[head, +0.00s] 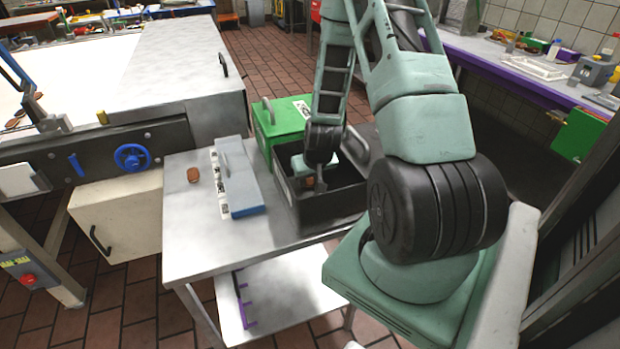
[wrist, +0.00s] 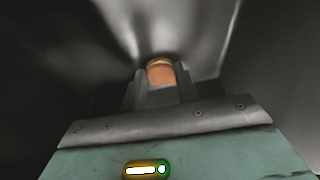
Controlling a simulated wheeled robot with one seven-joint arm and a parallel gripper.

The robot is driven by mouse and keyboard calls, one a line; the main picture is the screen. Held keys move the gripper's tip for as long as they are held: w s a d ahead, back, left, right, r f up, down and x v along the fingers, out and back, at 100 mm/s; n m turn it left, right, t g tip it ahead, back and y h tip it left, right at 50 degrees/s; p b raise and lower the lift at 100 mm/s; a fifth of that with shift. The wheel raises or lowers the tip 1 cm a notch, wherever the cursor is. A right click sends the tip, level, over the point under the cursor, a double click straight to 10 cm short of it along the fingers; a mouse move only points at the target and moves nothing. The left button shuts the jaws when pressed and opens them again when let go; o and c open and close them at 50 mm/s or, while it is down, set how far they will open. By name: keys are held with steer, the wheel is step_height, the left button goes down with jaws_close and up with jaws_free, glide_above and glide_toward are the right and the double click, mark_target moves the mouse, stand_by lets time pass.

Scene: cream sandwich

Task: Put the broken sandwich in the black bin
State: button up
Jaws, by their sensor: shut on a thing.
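My gripper (wrist: 160,88) is shut on a brown sandwich (wrist: 160,71), which shows between the fingertips in the wrist view. In the head view my gripper (head: 309,184) is down inside the black bin (head: 296,215), below its rim. A bit of the held sandwich (head: 308,182) shows there too. Dark bin walls surround the gripper in the wrist view. Whether the sandwich touches the bin floor I cannot tell. Another brown sandwich (head: 193,175) lies on the metal table at the left. The damage to the held sandwich is too small to make out.
The metal table (head: 190,240) carries a grey-blue box (head: 238,180) left of the black bin. A green bin (head: 280,130) stands behind it. A conveyor machine (head: 100,150) with a blue handwheel is at the left. The table's front left is clear.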

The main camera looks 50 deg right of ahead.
steer(key=shift+f, duration=0.1)
steer(key=o, duration=0.5)
steer(key=shift+f, duration=0.1)
steer(key=o, duration=0.4)
steer(key=shift+r, duration=0.45)
steer(key=p+v, duration=0.5)
steer(key=v, duration=0.6)
steer(key=shift+s+a+r, duration=0.15)
steer(key=shift+r, duration=0.1)
